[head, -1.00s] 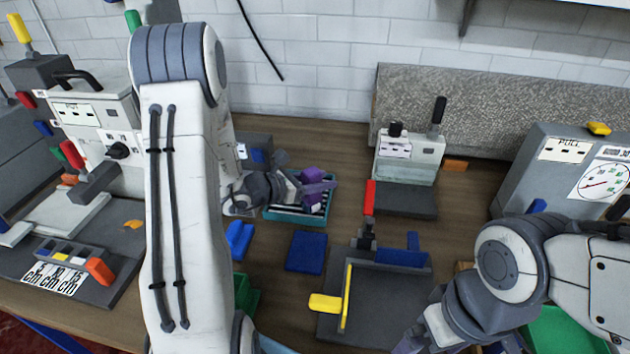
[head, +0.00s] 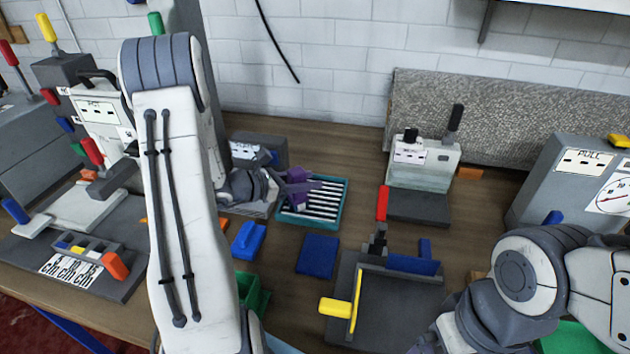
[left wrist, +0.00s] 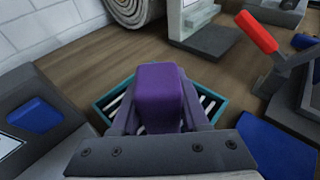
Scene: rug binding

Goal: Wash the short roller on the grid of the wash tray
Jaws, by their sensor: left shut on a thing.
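The wash tray (head: 346,200) is a teal tray with a grid of white bars over a dark bottom, on the bench near the wall. My left gripper (head: 307,187) is over the left part of the tray, shut on a purple thing (head: 297,175). In the left wrist view the purple block (left wrist: 160,95) stands between the two fingers, with the tray (left wrist: 108,106) behind and below. It seems to be the handle of the short roller; the roller's working end is hidden, so contact with the grid cannot be told. My right gripper (head: 425,347) is mostly cut off at the bottom edge.
A grey box (head: 262,148) stands close behind my left gripper. A blue block (head: 249,240) and a flat blue pad (head: 318,254) lie in front of the tray. A grey fixture with a yellow handle (head: 335,307) and a press-like device (head: 420,165) stand to the right.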

